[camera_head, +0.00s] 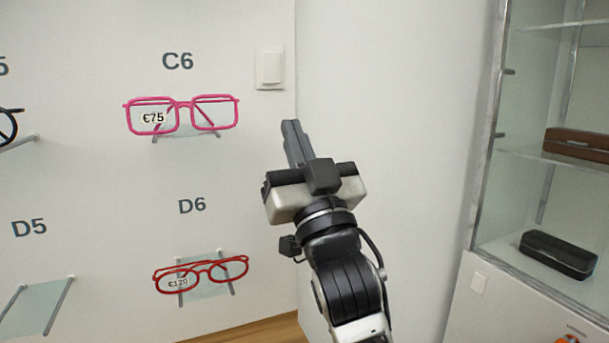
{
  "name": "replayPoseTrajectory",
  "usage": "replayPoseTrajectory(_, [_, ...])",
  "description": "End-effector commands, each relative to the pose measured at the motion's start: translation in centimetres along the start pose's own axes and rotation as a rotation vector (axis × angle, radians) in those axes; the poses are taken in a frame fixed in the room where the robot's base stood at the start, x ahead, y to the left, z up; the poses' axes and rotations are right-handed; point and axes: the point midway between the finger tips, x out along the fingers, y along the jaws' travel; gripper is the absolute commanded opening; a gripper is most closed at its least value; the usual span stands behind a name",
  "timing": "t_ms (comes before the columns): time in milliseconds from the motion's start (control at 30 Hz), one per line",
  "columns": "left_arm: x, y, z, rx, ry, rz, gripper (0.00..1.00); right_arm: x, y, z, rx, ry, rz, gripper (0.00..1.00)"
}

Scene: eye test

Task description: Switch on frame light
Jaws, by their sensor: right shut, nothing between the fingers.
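A white light switch (270,68) is on the wall panel near its right edge, to the right of the label C6. I cannot tell how far the fingertips are from the wall. My left gripper is not in view.
Pink glasses (182,116) sit on a holder under C6, and red glasses (201,273) under D6. The holder (38,306) at D5 is empty. A glass cabinet (503,156) at the right holds a brown case (577,144) and a black case (558,254).

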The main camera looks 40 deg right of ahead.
Motion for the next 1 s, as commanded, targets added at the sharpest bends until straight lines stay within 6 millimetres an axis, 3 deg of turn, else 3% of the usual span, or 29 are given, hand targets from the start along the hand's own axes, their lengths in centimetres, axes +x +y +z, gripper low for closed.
replayPoseTrajectory(67, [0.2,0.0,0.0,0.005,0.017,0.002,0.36,-2.1,0.0,0.6,0.001,-0.003,0.002,0.00])
replayPoseTrajectory(133, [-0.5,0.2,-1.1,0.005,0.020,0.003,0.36,-2.3,0.0,0.3,0.002,-0.006,0.001,0.00])
replayPoseTrajectory(333, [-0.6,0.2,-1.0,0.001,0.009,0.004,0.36,-3.6,0.0,0.5,0.000,-0.001,0.001,0.00])
replayPoseTrajectory(1000, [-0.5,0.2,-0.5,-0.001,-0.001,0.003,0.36,-3.8,0.0,0.6,-0.001,0.002,0.000,0.00])
